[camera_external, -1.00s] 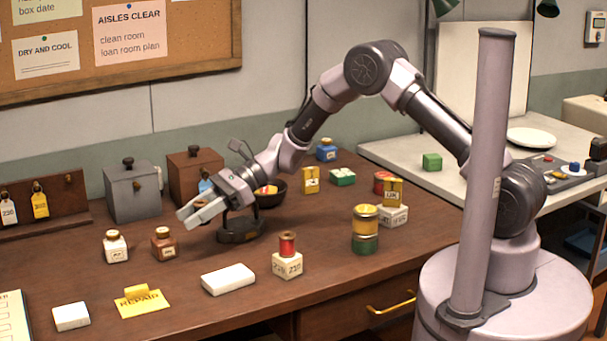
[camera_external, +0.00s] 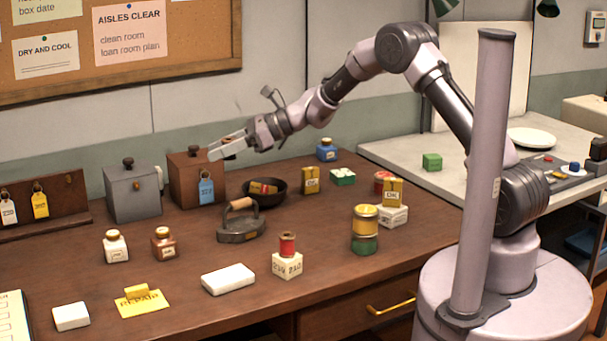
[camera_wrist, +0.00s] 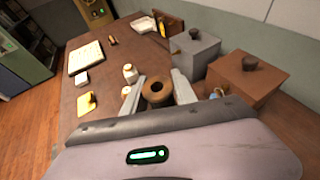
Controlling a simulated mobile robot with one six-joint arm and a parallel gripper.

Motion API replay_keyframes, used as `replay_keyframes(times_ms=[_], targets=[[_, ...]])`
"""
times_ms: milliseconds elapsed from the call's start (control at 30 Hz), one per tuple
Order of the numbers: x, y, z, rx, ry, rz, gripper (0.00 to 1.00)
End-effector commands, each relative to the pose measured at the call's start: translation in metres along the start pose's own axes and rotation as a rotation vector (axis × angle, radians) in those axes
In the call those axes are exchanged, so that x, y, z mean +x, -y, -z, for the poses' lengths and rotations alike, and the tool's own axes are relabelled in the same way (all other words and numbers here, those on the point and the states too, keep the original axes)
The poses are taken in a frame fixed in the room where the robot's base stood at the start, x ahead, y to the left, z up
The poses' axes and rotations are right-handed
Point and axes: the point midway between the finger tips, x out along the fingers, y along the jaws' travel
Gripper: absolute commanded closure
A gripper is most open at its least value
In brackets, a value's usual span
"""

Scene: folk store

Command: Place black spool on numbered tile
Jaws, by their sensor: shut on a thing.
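My gripper (camera_external: 216,151) is raised above the table in front of the brown box. In the wrist view, a spool with a tan, ring-shaped end and a dark hole (camera_wrist: 157,92) sits between my gripper's fingers (camera_wrist: 158,86). Its thread colour is hidden there, and I cannot make it out in the external view. A white block with numbers on its sides (camera_external: 287,265) stands near the table's front, with a red spool (camera_external: 288,243) upright on it. A plain-looking white block (camera_external: 228,280) lies left of it, and another (camera_external: 71,316) lies at the front left.
A flat iron (camera_external: 241,229) and a dark bowl (camera_external: 265,190) stand below and right of my gripper. Grey (camera_external: 132,192) and brown (camera_external: 190,185) boxes stand at the back.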

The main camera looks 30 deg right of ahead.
Motion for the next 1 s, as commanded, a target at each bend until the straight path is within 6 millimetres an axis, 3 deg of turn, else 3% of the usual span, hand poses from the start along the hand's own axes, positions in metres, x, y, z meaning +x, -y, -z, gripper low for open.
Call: replay_keyframes(times_ms=[200,400,600,733,900,1000], targets=[[-0.083,0.124,0.037,0.121,-0.007,0.314,1.0],[-0.175,0.211,0.077,0.238,-0.014,0.577,1.0],[-0.241,0.255,0.107,0.319,-0.019,0.739,1.0],[-0.271,0.27,0.12,0.353,-0.02,0.806,1.0],[-0.299,0.282,0.132,0.387,-0.02,0.868,1.0],[-0.291,0.281,0.149,0.391,-0.022,0.867,1.0]])
